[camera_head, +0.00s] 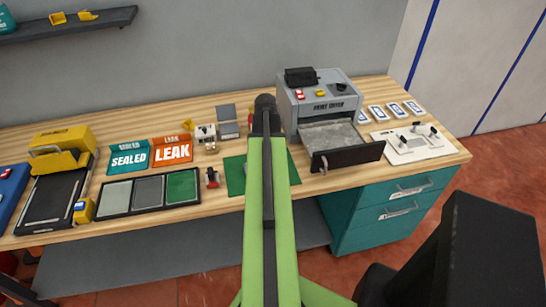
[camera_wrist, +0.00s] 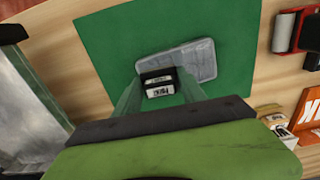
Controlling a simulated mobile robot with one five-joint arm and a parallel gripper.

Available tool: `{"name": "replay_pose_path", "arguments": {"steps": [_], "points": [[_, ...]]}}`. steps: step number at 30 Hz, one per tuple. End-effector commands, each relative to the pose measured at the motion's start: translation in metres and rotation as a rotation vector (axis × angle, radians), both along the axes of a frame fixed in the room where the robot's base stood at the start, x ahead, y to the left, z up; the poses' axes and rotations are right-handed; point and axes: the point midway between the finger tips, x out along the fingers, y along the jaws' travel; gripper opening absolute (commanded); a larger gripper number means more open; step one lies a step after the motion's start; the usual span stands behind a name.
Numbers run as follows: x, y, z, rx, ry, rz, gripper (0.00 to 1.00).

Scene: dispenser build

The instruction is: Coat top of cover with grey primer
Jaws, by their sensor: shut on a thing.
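A light grey, round-cornered flat plate, which looks like the cover (camera_wrist: 203,58), lies on the green mat (camera_wrist: 110,45) in the wrist view. My gripper (camera_wrist: 160,88) is over the mat, its fingers shut on a small black-and-white labelled block (camera_wrist: 160,91). The label is too small to read surely. The block overlaps the near-left part of the plate in the picture; I cannot tell whether they touch. In the head view the green mat (camera_head: 235,176) shows beside my arm, which hides the gripper and most of the plate.
A grey booth (camera_head: 322,100) with its front flap open stands right of the mat. A tray of grey and green pads (camera_head: 150,190) and a small red-black roller (camera_head: 212,178) lie left. SEALED (camera_head: 129,157) and LEAK (camera_head: 172,150) cards lie behind the tray. A white panel (camera_head: 412,145) lies far right.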

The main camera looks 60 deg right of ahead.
Motion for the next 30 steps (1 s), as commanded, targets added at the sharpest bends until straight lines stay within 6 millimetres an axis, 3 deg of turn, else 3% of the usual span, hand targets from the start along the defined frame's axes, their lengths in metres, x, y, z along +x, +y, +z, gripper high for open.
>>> {"name": "replay_pose_path", "arguments": {"steps": [11,21,30], "points": [[0.010,0.012,0.000,0.000,0.000,0.001,0.16],[0.032,0.035,0.001,0.000,0.000,0.001,0.16],[0.038,0.041,0.000,0.000,0.000,0.001,0.16]]}}
